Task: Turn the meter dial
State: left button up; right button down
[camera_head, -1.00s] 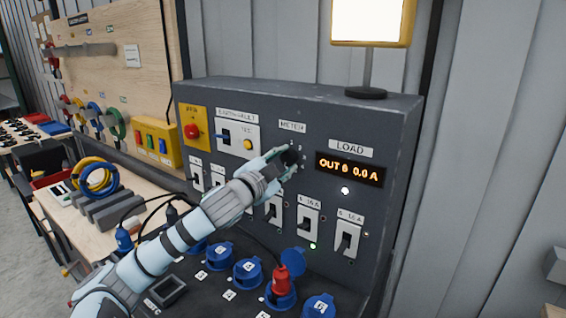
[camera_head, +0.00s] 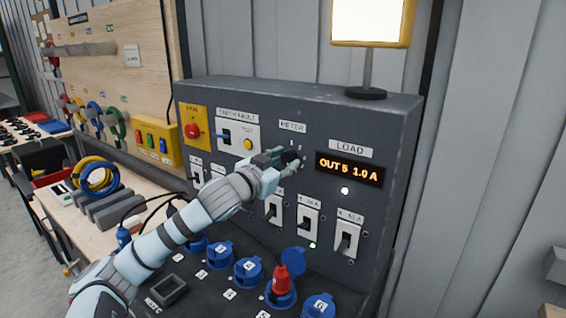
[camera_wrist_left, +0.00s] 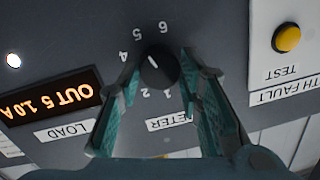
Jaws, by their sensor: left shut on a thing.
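The black round meter dial (camera_head: 292,158) is on the grey panel under the METER label (camera_head: 292,127). My left gripper (camera_head: 284,160) is at the dial and shut on it, partly covering it. In the left wrist view, which is upside down, the dial (camera_wrist_left: 160,68) sits between the fingertips of the left gripper (camera_wrist_left: 161,66), with numbers around it. A small pale mark on the dial points about toward the 5. The orange display (camera_head: 349,169) reads OUT 5 1.0 A; it also shows in the wrist view (camera_wrist_left: 48,107). My right gripper is not in view.
A yellow plate with a red button (camera_head: 193,131) and an earth fault switch plate (camera_head: 238,134) are left of the dial. A row of black switches (camera_head: 308,222) lies below it. Blue sockets (camera_head: 247,272) and a red plug (camera_head: 281,279) are lower down.

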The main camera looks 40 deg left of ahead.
aim_at(292, 119)
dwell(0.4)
pick_arm(q)
jog(key=o, duration=1.2)
jog(key=shift+w, duration=0.1)
jog(key=shift+c, duration=0.2)
notch_tip(292, 119, up, 10)
